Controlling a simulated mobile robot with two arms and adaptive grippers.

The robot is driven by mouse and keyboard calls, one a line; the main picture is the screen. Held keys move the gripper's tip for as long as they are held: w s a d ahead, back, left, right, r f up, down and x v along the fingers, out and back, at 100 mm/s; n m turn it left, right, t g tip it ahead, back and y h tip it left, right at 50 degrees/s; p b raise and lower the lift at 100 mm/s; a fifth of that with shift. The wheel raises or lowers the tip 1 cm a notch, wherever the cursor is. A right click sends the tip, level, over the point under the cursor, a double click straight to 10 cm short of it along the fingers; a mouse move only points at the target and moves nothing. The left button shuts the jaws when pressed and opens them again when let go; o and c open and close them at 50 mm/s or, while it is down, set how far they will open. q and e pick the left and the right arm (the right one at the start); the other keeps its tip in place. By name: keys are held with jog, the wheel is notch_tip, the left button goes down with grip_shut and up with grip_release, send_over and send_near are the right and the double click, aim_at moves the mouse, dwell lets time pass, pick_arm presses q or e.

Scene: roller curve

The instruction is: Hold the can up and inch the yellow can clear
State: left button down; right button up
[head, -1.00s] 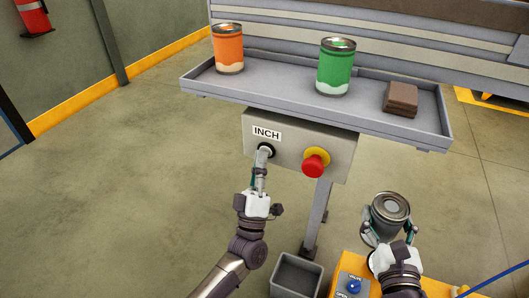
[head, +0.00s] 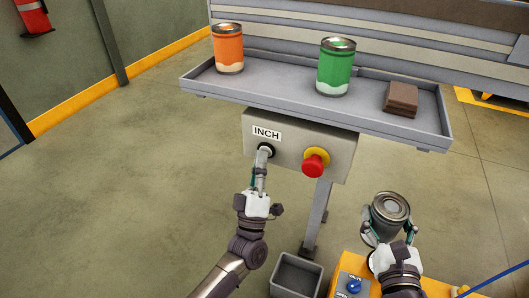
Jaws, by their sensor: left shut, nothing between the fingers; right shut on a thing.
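My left gripper (head: 263,153) is shut and empty, its tip at the black button beside the INCH label (head: 267,133) on the grey control box (head: 337,146). I cannot tell whether the button is pressed in. My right gripper (head: 389,222) is shut on a grey metal can (head: 390,210), which it holds upright above a yellow-orange unit at the lower right. An orange can (head: 228,48) and a green can (head: 336,67) stand on the grey tray (head: 290,92). No yellow can shows in this view.
A red stop button (head: 314,164) on a yellow collar sits right of the INCH button. A grey open bin (head: 297,277) stands below. A blue valve knob (head: 354,286) is near my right gripper. The floor at left is clear.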

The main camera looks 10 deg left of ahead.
pick_arm(q)
jog(key=shift+s, duration=0.1)
pick_arm(e)
jog(key=shift+r, duration=0.1)
pick_arm(q)
jog(key=shift+s+a+p, duration=0.2)
jog(key=shift+s+p, duration=0.2)
jog(key=shift+s, duration=0.35)
pick_arm(e)
jog(key=shift+r, duration=0.3)
pick_arm(q)
jog(key=shift+s, duration=0.1)
pick_arm(e)
jog(key=shift+r+p, duration=0.8)
jog(key=shift+r, duration=0.25)
pick_arm(q)
jog(key=s, duration=0.2)
jog(key=s+a, duration=0.1)
jog(key=s, duration=0.1)
jog(key=shift+s+a, duration=0.15)
jog(key=shift+s, duration=0.15)
jog(key=shift+f, duration=0.1)
